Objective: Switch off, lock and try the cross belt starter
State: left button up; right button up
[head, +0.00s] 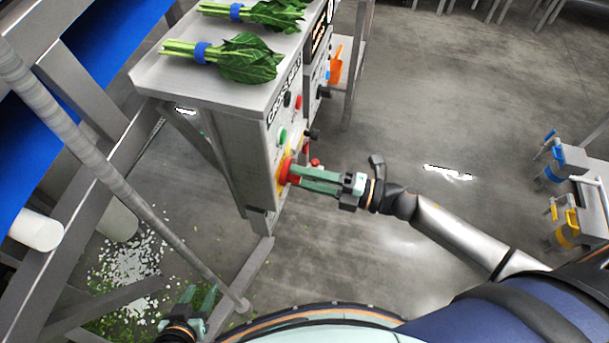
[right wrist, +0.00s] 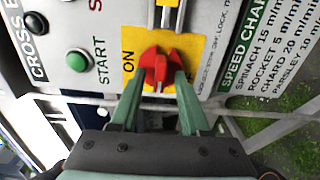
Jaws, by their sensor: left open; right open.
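The cross belt starter (head: 262,125) is a grey metal box on a stand, with buttons and lettering on its front. Its red rotary switch (right wrist: 160,70) sits on a yellow plate (right wrist: 187,60) beside the word ON. A green START button (right wrist: 78,61) and a dark button (right wrist: 37,21) are beside it in the right wrist view. My right gripper (head: 293,174) is at the red switch, its open fingers (right wrist: 160,88) on either side of the knob; contact is unclear. My left gripper (head: 200,298) is open and empty, low above the floor at the bottom left.
Bunches of greens (head: 245,58) with blue bands lie on top of the starter box. Blue and yellow valves (head: 567,227) are at the right. A slanting pole (head: 130,180) crosses the left; open floor lies right of centre.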

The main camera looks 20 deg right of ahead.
jog(key=v, duration=1.2)
jog(key=shift+s+d+b, duration=0.15)
jog(key=shift+d+b, duration=0.05)
jog(key=shift+b, duration=0.25)
